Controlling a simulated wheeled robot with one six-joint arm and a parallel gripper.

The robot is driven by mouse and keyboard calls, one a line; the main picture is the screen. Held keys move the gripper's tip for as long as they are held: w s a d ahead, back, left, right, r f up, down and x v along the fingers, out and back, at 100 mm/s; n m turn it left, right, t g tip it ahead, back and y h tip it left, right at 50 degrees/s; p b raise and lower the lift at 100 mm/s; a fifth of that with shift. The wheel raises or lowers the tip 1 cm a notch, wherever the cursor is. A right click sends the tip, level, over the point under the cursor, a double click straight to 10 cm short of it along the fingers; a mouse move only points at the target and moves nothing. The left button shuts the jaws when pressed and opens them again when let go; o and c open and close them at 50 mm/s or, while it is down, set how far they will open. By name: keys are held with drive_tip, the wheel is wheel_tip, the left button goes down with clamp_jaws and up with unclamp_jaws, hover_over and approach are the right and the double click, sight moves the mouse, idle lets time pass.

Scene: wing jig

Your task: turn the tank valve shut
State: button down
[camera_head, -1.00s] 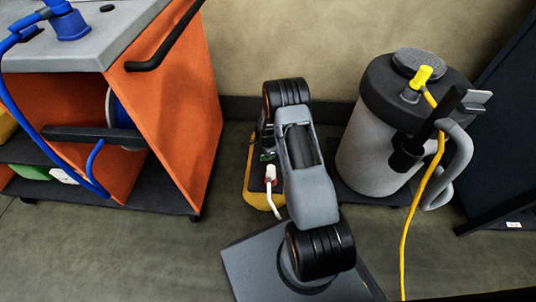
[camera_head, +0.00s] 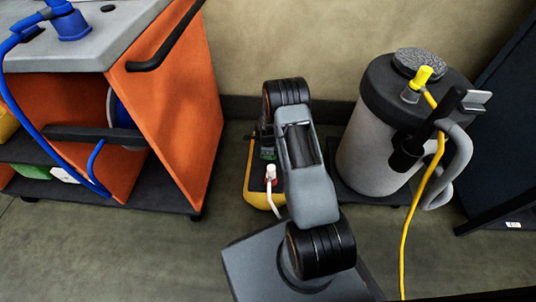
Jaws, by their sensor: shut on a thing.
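The tank (camera_head: 372,153) is a light grey cylinder with a black top, standing at the right by the wall. A yellow fitting (camera_head: 422,76) on a grey stub sits on its top, with a yellow hose running down from it. A flat grey lever-like piece (camera_head: 478,98) sticks out at the tank's right side. I cannot tell which of these is the valve. My arm stands in the middle, left of the tank.
A yellow device (camera_head: 258,196) with a small green screen and a white lead stands behind my arm. An orange cart (camera_head: 176,105) with a blue hose is at the left. A dark panel (camera_head: 508,130) is at the right. Floor between cart and arm is clear.

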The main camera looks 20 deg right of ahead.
drive_tip(key=shift+w+r, duration=0.1)
drive_tip(key=shift+w, duration=0.05)
drive_tip(key=c, duration=1.4)
unclamp_jaws()
drive_tip(key=shift+a, duration=0.1)
drive_tip(key=o, duration=0.3)
wheel_tip(320, 180, up, 14)
drive_tip(key=p, duration=0.5)
